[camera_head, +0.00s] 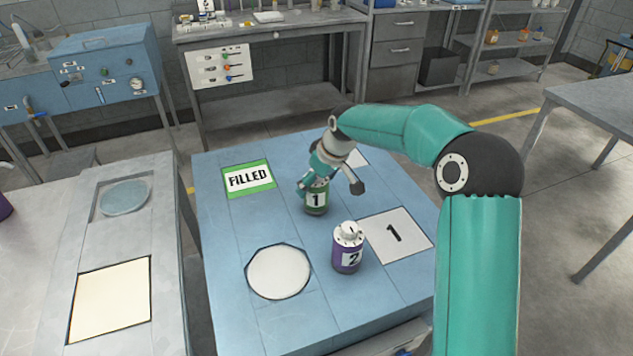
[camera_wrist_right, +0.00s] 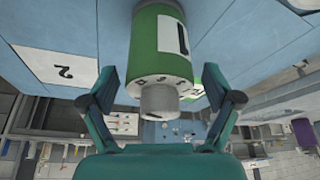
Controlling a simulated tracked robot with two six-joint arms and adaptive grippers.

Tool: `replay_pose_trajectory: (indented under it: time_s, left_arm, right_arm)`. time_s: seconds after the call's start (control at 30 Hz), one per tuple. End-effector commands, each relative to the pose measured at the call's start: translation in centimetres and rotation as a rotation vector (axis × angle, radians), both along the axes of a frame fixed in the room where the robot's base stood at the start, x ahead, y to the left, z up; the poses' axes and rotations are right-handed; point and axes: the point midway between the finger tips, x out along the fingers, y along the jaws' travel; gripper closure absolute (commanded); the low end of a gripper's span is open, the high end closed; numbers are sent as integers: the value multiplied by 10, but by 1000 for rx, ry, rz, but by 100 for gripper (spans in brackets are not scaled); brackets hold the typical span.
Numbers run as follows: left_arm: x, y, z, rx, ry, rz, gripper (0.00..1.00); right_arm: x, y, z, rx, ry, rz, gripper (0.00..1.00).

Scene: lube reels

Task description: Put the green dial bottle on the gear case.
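The green dial bottle (camera_head: 316,201), with a white label 1, stands upright on the blue table. It also shows in the right wrist view (camera_wrist_right: 150,48), its grey dial cap (camera_wrist_right: 159,100) pointing towards my gripper. My right gripper (camera_head: 328,187) is over the bottle, its fingers (camera_wrist_right: 161,88) open on either side of the cap end. Gaps show between the fingers and the bottle. Nothing in view is plainly marked as the gear case, and I cannot tell which thing it is. My left gripper is not in view.
A purple bottle 2 (camera_head: 347,252) stands near the bare white mat 1 (camera_head: 394,235). A white round plate (camera_head: 279,272) and a green-edged FILLED sign (camera_head: 249,179) lie left on the blue table. A grey bench with a cream square (camera_head: 111,300) is at left.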

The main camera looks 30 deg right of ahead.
Motion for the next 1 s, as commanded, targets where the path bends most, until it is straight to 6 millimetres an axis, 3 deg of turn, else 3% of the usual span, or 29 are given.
replay_pose_trajectory:
  time_s: [0.37,0.8,1.0]
  left_arm:
    - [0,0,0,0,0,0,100]
    - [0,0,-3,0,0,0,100]
    - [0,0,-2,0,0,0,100]
  right_arm:
    - [-3,-1,9,-1,-2,0,11]
    - [-33,-6,83,-1,-5,-2,11]
    - [-43,-7,106,1,-1,-1,11]
